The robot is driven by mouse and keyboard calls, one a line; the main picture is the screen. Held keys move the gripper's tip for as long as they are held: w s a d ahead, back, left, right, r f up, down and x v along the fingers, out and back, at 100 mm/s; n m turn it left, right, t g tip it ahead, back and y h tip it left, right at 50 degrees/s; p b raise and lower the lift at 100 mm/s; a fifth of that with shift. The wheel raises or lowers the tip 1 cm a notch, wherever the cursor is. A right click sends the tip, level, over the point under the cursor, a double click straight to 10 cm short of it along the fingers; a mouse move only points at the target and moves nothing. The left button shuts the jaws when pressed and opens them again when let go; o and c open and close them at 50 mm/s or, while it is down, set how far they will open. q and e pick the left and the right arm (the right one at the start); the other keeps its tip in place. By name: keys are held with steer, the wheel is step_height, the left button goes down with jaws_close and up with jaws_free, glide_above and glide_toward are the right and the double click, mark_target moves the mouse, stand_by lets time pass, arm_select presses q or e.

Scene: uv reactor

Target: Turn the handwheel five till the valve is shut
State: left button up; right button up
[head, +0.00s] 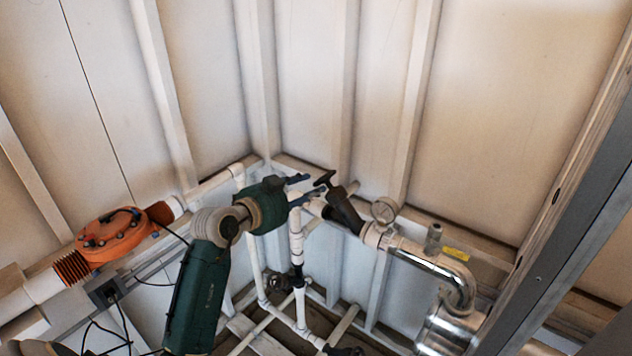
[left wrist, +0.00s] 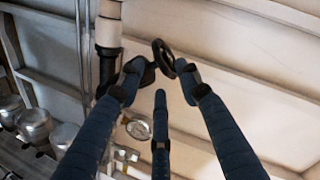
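A small dark handwheel (head: 325,178) sits on a dark angled valve body (head: 346,211) in the white pipework near the corner. I see no number on it. My left gripper (head: 300,190) is just left of the handwheel in the head view, with its blue fingers pointing at it. In the left wrist view the three fingers of my left gripper (left wrist: 160,78) are spread. The handwheel (left wrist: 164,58) shows at and just beyond the two upper fingertips. I cannot tell whether any finger touches it. My right gripper is not in view.
A round pressure gauge (head: 383,210) and a shiny metal pipe (head: 432,260) are right of the valve. Another dark handwheel (head: 280,284) is lower down among white pipes. An orange housing (head: 113,238) is at the left. A grey metal beam (head: 560,225) crosses the right side.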

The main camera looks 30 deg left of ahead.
mark_target(324, 178)
arm_select(q)
steer(key=shift+p+x, duration=0.35)
steer(key=shift+x, duration=1.6)
jaws_close()
